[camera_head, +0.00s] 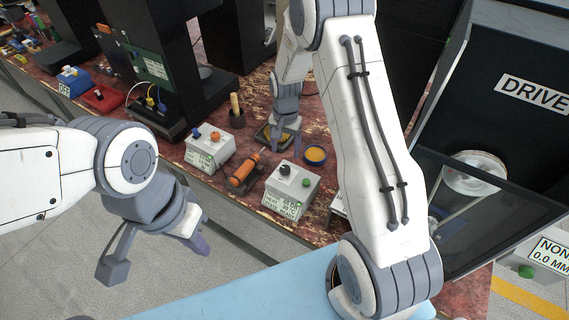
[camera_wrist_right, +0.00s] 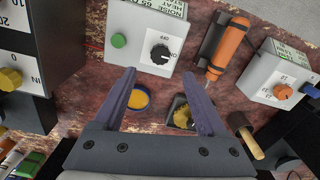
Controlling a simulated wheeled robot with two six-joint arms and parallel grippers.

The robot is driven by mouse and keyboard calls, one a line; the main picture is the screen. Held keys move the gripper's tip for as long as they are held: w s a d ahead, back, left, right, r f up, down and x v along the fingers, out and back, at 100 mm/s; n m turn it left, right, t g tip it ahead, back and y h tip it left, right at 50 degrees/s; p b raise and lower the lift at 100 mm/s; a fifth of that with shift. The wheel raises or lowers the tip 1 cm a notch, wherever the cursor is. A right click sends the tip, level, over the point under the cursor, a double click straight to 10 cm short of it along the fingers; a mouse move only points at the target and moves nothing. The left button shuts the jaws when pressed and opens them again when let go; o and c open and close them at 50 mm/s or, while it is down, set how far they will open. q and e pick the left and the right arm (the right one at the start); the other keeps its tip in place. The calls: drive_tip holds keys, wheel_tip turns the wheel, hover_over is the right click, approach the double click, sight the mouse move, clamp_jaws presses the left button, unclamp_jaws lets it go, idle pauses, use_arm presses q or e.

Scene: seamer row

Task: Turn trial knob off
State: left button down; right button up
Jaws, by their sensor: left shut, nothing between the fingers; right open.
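A white box (camera_head: 290,188) with a black knob (camera_head: 284,169) and a green button (camera_head: 306,182) on top sits on the worn red bench in the head view. The right wrist view also shows this box (camera_wrist_right: 140,22) and its black knob (camera_wrist_right: 160,54), with small OFF lettering beside the knob. The knob's setting is too small to tell. My right gripper (camera_wrist_right: 158,73) is open and empty, the knob just beyond and between its fingertips in that view. I cannot tell whether they touch. My left gripper (camera_head: 196,240) is shut and empty, left of the bench.
A box with blue and orange knobs (camera_head: 208,148), an orange tool (camera_head: 243,170) and a round yellow tin (camera_head: 315,155) are close by on the bench. A dark tray (camera_wrist_right: 182,112) lies near my right finger. A DRIVE machine (camera_head: 530,130) stands at right.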

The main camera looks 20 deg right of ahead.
sight(285, 168)
wheel_tip(285, 168, down, 8)
drive_tip(key=shift+f+p, duration=0.2)
drive_tip(key=shift+p, duration=0.6)
clamp_jaws()
